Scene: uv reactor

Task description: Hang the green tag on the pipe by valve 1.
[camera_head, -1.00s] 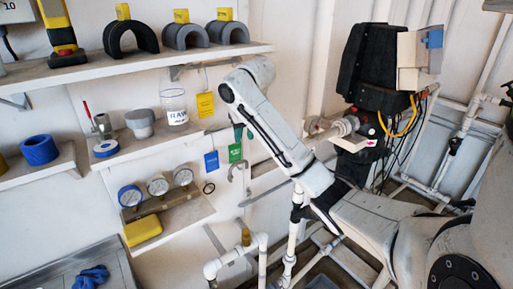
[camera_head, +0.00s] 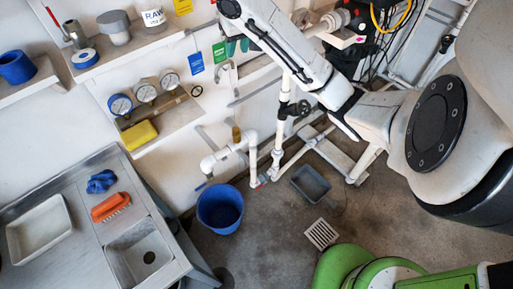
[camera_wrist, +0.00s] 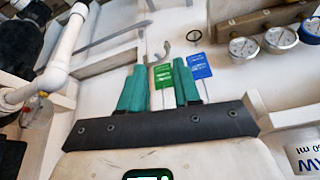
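The green tag (camera_head: 220,52) hangs on the wall beside the blue tag (camera_head: 195,63). In the wrist view the green tag (camera_wrist: 162,77) shows between the two teal fingers of my gripper (camera_wrist: 160,82). The fingers are apart, and the tag appears beyond them; I cannot tell how far. In the head view my gripper (camera_head: 237,45) is mostly hidden behind my arm, just right of the tag. White pipes (camera_head: 253,160) stand along the wall, with a dark valve handwheel (camera_head: 284,110). No number is readable, so I cannot tell which is valve 1.
A gauge shelf (camera_head: 163,125) is on the wall to the left. A sink counter (camera_head: 90,215) fills the lower left. A blue bucket (camera_head: 220,208) and a grey bin (camera_head: 310,184) stand on the floor near the pipes. A metal hook (camera_wrist: 194,35) is beside the tags.

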